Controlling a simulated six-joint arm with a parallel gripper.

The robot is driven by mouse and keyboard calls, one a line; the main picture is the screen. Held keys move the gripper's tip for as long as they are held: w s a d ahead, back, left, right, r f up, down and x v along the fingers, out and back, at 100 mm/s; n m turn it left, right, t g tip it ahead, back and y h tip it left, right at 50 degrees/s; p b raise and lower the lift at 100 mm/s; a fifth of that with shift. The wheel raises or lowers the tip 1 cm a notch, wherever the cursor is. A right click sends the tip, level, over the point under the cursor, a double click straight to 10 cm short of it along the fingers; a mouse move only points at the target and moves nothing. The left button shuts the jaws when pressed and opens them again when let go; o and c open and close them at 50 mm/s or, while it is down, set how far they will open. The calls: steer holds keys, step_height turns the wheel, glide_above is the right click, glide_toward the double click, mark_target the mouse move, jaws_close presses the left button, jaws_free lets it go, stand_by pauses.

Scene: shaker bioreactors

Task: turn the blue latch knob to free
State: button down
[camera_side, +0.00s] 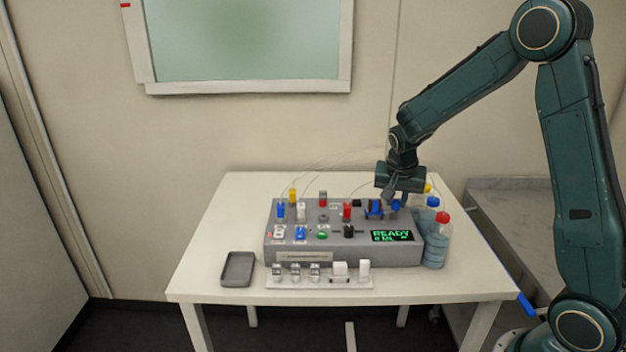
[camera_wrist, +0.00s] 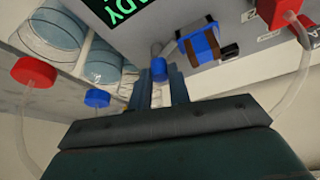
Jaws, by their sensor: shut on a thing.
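The blue latch knob (camera_side: 396,205) is at the back right of the grey console's top, beside a blue bracket-like part (camera_side: 374,209). In the wrist view the knob (camera_wrist: 159,70) sits at the tips of my fingers, with a grey stub beyond it. My gripper (camera_side: 391,196) points down onto the knob from above. In the wrist view my gripper (camera_wrist: 163,78) is shut on the blue knob. The fingers partly hide the knob, and I cannot tell its turn angle.
The grey console (camera_side: 340,253) carries several knobs and switches and a green-lettered display (camera_side: 391,236). Capped bottles (camera_side: 437,243) stand close at its right. A grey tray (camera_side: 238,269) lies left of it. Thin tubes run behind. The table's (camera_side: 212,226) left side is clear.

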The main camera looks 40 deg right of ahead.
steer(key=n+t, duration=0.1)
steer(key=n, duration=0.2)
steer(key=n+t+y, duration=0.1)
steer(key=n, duration=0.2)
steer(key=shift+s+d+r+y, duration=0.1)
steer(key=shift+s+d+y, duration=0.1)
steer(key=shift+y, duration=0.1)
steer(key=n+y, duration=0.1)
steer(key=n, duration=0.2)
steer(key=n+y, duration=0.1)
steer(key=n, duration=0.2)
steer(key=shift+d+t, duration=0.1)
steer(key=shift+t, duration=0.2)
steer(key=shift+n, duration=0.3)
steer(key=c, duration=1.3)
jaws_free()
steer(key=v, duration=1.3)
steer(key=shift+r, duration=0.35)
steer(key=shift+s, duration=0.1)
